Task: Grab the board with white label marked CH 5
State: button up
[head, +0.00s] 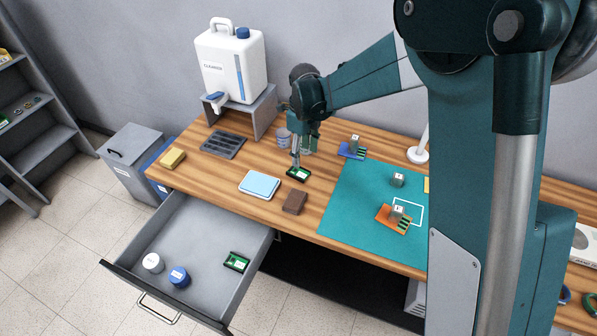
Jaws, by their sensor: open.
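My gripper (296,162) points down over the wooden table, open, just above a small green board (298,175). I cannot tell whether the fingers touch it. That board has a small white patch, too small to read. Another green board (236,262) with a white patch lies in the open drawer, also unreadable.
The open drawer (190,215) also holds a white-lidded jar (153,263) and a blue-lidded jar (179,277). A grey tray (223,145) and cleaner jug (231,65) stand back left. The teal mat (350,215) is partly bare.

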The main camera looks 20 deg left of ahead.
aim_at(298, 171)
jog(key=shift+s+a+f+m, duration=0.15)
jog(key=shift+a+f+m, duration=0.15)
jog(key=shift+a+f, duration=0.4)
jog(key=shift+r, duration=0.1)
jog(key=shift+f, duration=1.3)
jog(key=shift+s+f, duration=0.15)
jog(key=shift+f, duration=2.45)
jog(key=c, duration=1)
